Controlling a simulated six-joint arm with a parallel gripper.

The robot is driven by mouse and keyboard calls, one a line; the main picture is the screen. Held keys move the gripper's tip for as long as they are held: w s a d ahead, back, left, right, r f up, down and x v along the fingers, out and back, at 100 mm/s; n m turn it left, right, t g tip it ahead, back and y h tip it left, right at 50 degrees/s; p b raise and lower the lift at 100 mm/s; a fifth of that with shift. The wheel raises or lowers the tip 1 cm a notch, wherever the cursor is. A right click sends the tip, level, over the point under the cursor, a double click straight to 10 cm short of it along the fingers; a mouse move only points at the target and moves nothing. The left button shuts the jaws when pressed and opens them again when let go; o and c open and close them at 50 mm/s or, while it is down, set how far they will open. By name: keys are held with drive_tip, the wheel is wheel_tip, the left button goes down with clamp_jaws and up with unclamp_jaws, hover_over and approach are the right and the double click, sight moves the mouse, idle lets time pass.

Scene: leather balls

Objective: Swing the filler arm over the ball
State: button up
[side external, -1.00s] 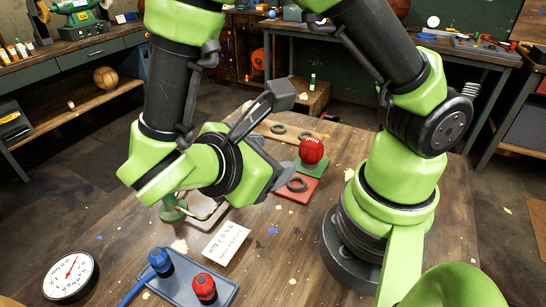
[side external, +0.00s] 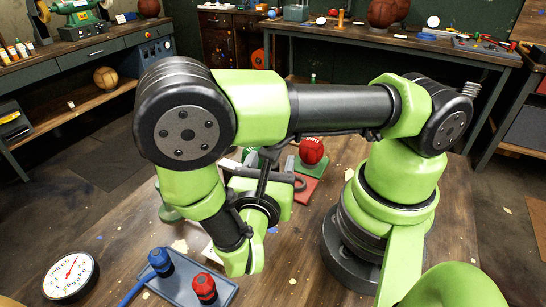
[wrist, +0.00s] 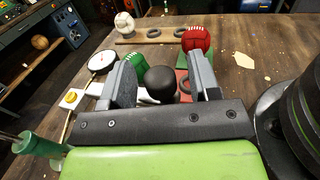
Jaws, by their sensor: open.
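My gripper (wrist: 163,82) is open, its two grey fingers apart. A round black knob or ball (wrist: 160,80) shows between them in the wrist view; I cannot tell whether they touch it. A red laced ball (wrist: 197,39) lies beyond the right finger and shows in the side view (side external: 311,151) behind my gripper (side external: 285,165). A green laced ball (wrist: 134,66) is beyond the left finger. A green post (wrist: 36,145) with a thin tan rod, possibly the filler arm, stands at lower left; in the side view my arm mostly hides the post (side external: 168,212).
A white baseball (wrist: 124,24) and dark rings (wrist: 153,34) lie farther back. A round dial (side external: 70,275) and a blue tray (side external: 222,292) with blue and red-topped pieces stand at the front. Bare table lies right of the tray.

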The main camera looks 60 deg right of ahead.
drive_tip(key=shift+x, duration=1.05)
drive_tip(key=shift+c, duration=0.4)
clamp_jaws()
drive_tip(key=shift+d, duration=0.1)
drive_tip(key=shift+w+d+n+t+y, duration=0.35)
drive_tip(key=shift+d+n+t+y, duration=0.55)
drive_tip(key=shift+t, duration=0.45)
drive_tip(key=shift+w+d+n+t+y, duration=0.3)
drive_tip(key=shift+d+n+t+y, duration=0.25)
drive_tip(key=shift+n+t, duration=0.7)
drive_tip(key=shift+w+d+n+t+y, duration=0.35)
drive_tip(key=shift+d+n+t+y, duration=0.4)
drive_tip(key=shift+t, duration=0.75)
drive_tip(key=shift+a, duration=0.1)
